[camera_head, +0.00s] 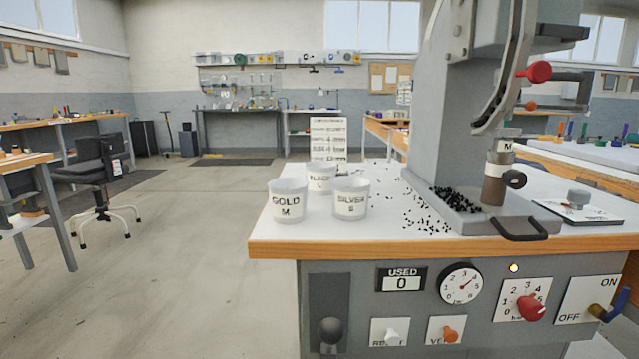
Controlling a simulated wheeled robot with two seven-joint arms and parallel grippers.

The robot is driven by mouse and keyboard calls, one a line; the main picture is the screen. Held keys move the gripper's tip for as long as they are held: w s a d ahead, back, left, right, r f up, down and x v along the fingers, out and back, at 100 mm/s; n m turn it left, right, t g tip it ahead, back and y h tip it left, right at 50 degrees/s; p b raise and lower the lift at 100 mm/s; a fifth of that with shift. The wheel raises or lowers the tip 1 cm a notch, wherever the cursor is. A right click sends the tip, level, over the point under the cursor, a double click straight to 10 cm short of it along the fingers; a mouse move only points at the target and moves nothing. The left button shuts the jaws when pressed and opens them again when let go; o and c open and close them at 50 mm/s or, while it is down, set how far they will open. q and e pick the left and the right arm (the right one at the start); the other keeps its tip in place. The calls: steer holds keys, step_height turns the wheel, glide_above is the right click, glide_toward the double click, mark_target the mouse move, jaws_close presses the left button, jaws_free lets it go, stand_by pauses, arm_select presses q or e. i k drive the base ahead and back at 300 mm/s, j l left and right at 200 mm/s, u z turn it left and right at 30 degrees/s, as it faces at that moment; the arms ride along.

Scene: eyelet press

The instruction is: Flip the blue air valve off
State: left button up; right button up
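The blue air valve (612,308) is at the far right of the press bench's grey front panel, on a white plate (574,300). ON is printed at the plate's top right and OFF at its lower left. The blue handle slants up and right from a yellowish hub, its free end near the right picture edge and closer to ON than to OFF. Neither of my grippers is in view.
Left of the valve are a red pressure knob (530,307), a gauge (461,284), an orange knob (450,335) and a black-knobbed lever (331,331). A yellow lamp (514,268) is lit. The wooden bench edge (400,248) overhangs the panel.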

mark_target(606, 318)
steer(key=z, duration=1.6)
